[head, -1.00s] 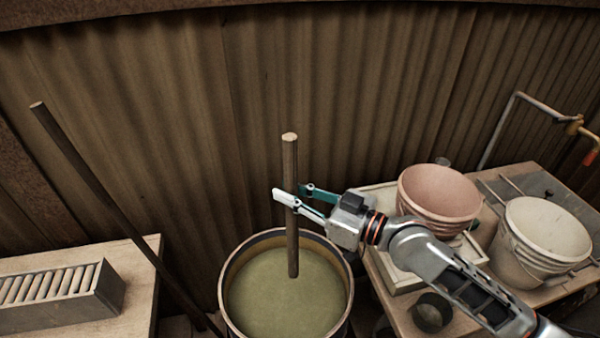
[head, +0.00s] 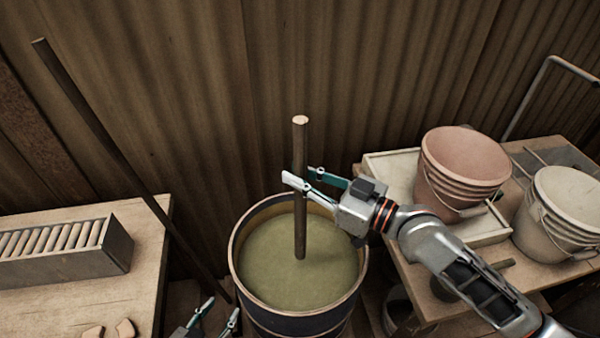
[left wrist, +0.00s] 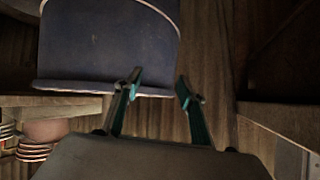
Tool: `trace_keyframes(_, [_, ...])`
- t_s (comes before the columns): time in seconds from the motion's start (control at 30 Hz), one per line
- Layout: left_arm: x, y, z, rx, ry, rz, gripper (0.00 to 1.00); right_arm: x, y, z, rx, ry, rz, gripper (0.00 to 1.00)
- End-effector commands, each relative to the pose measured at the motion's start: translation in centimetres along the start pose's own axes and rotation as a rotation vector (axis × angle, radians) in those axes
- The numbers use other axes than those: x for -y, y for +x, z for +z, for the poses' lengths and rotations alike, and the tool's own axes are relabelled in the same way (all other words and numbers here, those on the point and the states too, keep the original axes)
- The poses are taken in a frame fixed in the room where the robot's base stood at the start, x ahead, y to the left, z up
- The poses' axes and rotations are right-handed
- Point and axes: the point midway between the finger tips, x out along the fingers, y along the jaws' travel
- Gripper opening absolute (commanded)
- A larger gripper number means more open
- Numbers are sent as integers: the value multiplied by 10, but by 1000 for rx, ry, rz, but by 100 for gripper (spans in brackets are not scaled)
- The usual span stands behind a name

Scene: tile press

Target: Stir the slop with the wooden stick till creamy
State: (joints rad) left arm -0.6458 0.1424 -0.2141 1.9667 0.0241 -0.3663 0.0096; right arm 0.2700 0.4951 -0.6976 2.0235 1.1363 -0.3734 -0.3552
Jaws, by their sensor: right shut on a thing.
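The wooden stick (head: 300,225) stands nearly upright, its lower end in the greenish slop (head: 270,265) inside the round barrel (head: 245,302). How deep the stick goes under the surface is hidden. My right gripper (head: 302,182) is shut on the stick above the barrel's rim. My left gripper (head: 222,308) is low in the head view, in front and left of the barrel. In the left wrist view its two fingers (left wrist: 160,88) are apart with nothing between them, and the dark barrel side (left wrist: 105,45) is beyond them. The slop's surface looks smooth.
A left table (head: 60,285) holds a box of rods (head: 65,262). A long dark pole (head: 105,138) leans beside it. On the right table (head: 440,300) stand a pink bucket (head: 455,180) and a pale bucket (head: 565,215). A corrugated wall (head: 220,90) closes the back.

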Motion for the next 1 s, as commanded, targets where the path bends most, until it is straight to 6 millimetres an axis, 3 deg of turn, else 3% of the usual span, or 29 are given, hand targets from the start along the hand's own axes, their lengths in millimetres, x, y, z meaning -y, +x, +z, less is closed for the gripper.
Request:
trace_keyframes(0.1, [-3, 8, 22, 18, 0, 3, 40, 0, 0, 18, 1, 2, 0, 0])
trace_keyframes(0.4, [-10, 18, 55, 45, -5, 10, 40, 0, 0, 49, 1, 4, 0, 0])
trace_keyframes(1.0, [-2, 37, 81, 51, 34, -14, 40, 0, 0, 114, 2, 4, -1, 0])
